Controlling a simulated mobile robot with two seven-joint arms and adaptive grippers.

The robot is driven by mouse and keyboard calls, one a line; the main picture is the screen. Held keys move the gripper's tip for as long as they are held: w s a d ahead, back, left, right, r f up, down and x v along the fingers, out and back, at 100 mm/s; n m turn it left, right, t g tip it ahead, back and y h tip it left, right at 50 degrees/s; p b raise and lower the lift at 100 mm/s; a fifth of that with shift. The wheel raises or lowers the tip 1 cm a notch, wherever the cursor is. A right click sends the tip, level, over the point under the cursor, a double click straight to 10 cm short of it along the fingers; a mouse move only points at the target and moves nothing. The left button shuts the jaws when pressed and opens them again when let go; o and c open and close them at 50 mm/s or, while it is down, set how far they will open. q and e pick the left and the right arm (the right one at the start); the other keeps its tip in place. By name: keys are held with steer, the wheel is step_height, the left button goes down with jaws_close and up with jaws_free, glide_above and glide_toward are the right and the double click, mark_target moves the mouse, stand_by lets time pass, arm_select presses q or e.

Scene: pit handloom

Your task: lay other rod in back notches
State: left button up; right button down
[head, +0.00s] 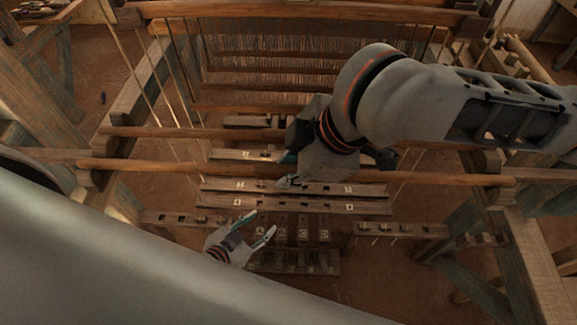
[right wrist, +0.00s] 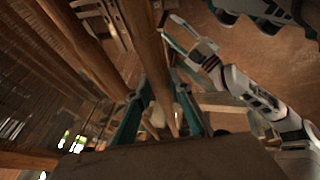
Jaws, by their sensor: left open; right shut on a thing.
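A long wooden rod (head: 180,168) runs across the loom in the head view, its left end by a small block (head: 90,181) on the left side beam. My right gripper (head: 287,170) is shut on this rod near its middle; the rod also shows between the fingers in the right wrist view (right wrist: 150,55). A second rod (head: 190,132) lies parallel behind it, partly hidden by my right arm; its left end is by another block (head: 112,144). I cannot tell whether either rod sits in notches. My left gripper (head: 261,224) is open and empty, lower down over the treadles.
Slatted bars with pale marks (head: 225,187) lie below the held rod. Treadle blocks (head: 300,262) are under my left gripper. Vertical cords and a warp sheet (head: 270,85) stand at the back. Timber side frames (head: 535,255) bound the space.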

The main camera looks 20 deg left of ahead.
steer(key=c, duration=1.7)
jaws_free()
steer(key=shift+r, duration=0.1)
steer(key=v, duration=1.2)
